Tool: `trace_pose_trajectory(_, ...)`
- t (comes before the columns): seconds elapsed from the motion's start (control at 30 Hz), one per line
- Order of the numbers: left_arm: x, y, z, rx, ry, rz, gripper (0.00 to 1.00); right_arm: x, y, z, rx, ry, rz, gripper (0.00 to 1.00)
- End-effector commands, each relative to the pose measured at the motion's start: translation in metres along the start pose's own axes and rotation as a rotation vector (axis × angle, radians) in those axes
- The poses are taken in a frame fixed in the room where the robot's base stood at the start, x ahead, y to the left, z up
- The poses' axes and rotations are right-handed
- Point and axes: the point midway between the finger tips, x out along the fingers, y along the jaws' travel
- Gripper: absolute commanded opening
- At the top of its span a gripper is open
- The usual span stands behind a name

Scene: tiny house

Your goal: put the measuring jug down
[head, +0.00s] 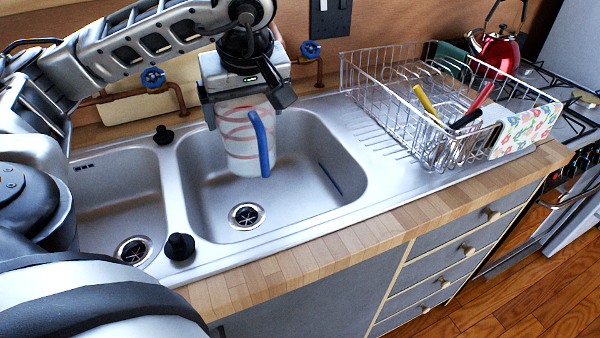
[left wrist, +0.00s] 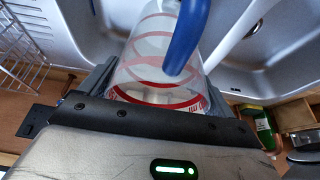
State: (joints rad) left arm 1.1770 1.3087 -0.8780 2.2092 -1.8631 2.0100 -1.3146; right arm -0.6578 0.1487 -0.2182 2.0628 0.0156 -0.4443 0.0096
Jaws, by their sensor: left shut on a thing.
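The measuring jug (head: 238,145) is a clear, frosted cup with red bands and a blue handle. It is upright in the head view, inside the outline of the larger sink basin (head: 300,205). My left gripper (head: 246,105) comes down from above and is shut on the jug's upper part. The jug seems to hang above the basin floor; I cannot tell the exact gap. In the left wrist view the jug (left wrist: 148,62) lies between the fingers, with its blue handle toward the top. My right gripper is not in view.
A smaller basin (head: 110,205) lies to the left. A wire dish rack (head: 365,85) with utensils stands on the drainer to the right. Pipes with blue taps (head: 310,49) run behind the sink. A wooden counter edge (head: 290,262) runs in front, largely clear. A red kettle (head: 497,52) stands on the stove.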

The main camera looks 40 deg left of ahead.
Motion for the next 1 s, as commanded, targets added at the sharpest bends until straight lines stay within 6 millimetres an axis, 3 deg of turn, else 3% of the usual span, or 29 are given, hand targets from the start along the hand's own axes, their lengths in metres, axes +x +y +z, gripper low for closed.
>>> trace_pose_trajectory(0.4, 0.035, 0.000, 0.015, 0.000, 0.000, 0.000, 0.64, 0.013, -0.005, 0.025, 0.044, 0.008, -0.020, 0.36)
trace_pose_trajectory(0.77, 0.065, 0.000, 0.027, -0.001, 0.000, 0.001, 0.64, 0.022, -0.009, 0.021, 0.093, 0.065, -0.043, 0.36)
trace_pose_trajectory(1.0, 0.091, 0.024, 0.013, -0.002, -0.004, 0.001, 0.64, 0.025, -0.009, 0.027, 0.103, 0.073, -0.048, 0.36)
